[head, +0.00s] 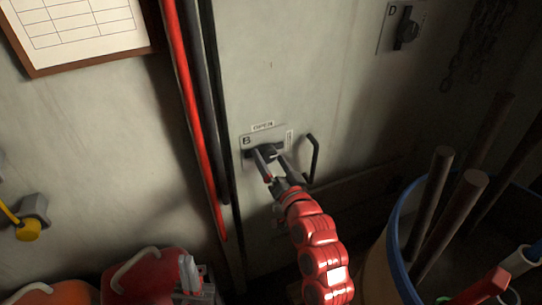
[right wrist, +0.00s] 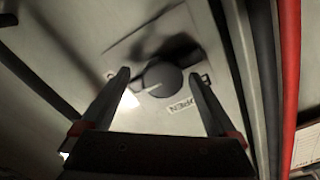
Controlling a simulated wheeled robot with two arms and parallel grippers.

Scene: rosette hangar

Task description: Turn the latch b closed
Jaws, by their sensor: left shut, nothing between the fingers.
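Latch B is a dark round knob (right wrist: 162,80) with a pale pointer line, on a grey plate (head: 246,142) marked "B" on the wall. A label reading "OPEN" (head: 263,126) is above the knob in the head view. The pointer's exact setting is hard to tell. My right gripper (head: 267,164) is in front of the latch; in the right wrist view its two fingers (right wrist: 162,90) are apart, one on each side of the knob. Contact is not clear. My left gripper (head: 187,268) is shut and empty, low in the head view, away from the latch.
A black handle (head: 314,158) stands out just right of the latch. Red and dark pipes (head: 196,120) run down the wall to its left. Another latch, D (head: 407,30), is at upper right. A barrel with rods (head: 396,235) stands at lower right, red containers (head: 140,280) at lower left.

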